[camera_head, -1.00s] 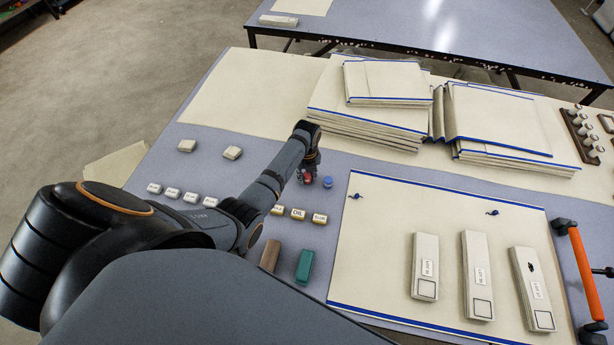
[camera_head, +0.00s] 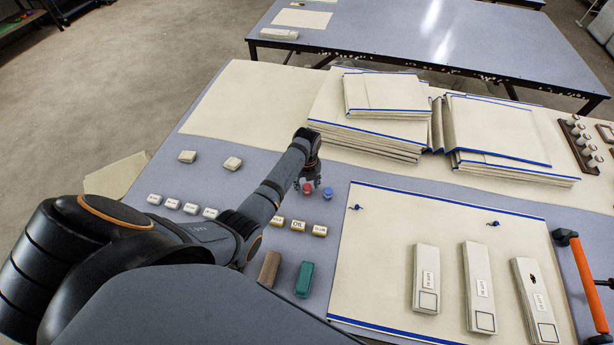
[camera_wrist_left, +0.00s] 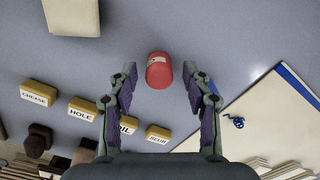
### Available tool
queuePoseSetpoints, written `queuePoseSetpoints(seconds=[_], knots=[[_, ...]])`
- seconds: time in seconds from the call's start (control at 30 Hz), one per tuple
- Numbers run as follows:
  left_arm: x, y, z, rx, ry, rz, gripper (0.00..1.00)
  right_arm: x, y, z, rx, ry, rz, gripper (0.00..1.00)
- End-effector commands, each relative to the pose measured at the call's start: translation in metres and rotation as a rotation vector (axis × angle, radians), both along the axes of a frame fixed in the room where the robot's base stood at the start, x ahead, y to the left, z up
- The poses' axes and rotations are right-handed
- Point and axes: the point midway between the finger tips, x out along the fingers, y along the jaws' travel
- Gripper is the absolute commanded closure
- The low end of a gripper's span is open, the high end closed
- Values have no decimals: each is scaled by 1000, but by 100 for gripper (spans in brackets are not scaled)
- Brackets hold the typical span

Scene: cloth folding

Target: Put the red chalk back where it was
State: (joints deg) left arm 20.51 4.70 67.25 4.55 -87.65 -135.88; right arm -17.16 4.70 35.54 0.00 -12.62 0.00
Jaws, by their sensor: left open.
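The red chalk (camera_head: 307,188), a short cylinder, is on the grey table just left of the blue chalk (camera_head: 327,192). My left gripper (camera_head: 314,181) is over the red chalk. In the left wrist view the red chalk (camera_wrist_left: 158,72) shows between the tips of my open left fingers (camera_wrist_left: 160,78), with a clear gap on both sides. My right gripper is not in view.
Small labelled blocks (camera_head: 298,225) lie in front of the chalks, with a brown block (camera_head: 269,268) and green block (camera_head: 304,279) nearer. A blue-edged cloth (camera_head: 380,250) lies to the right. Folded cloth stacks (camera_head: 365,125) stand behind.

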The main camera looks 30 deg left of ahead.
Motion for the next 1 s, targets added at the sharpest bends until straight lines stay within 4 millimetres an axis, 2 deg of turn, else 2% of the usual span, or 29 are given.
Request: queuePoseSetpoints(seconds=[0.2, 0.4, 0.57, 1.0], knots=[[1, 1, 55, 1, -4, 0, 50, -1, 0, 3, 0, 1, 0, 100], [0, 1, 91, 1, -1, 1, 50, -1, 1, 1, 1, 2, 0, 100], [0, 1, 102, 0, 0, 1, 50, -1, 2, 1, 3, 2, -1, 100], [0, 0, 103, 1, 1, 0, 50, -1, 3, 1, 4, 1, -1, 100]])
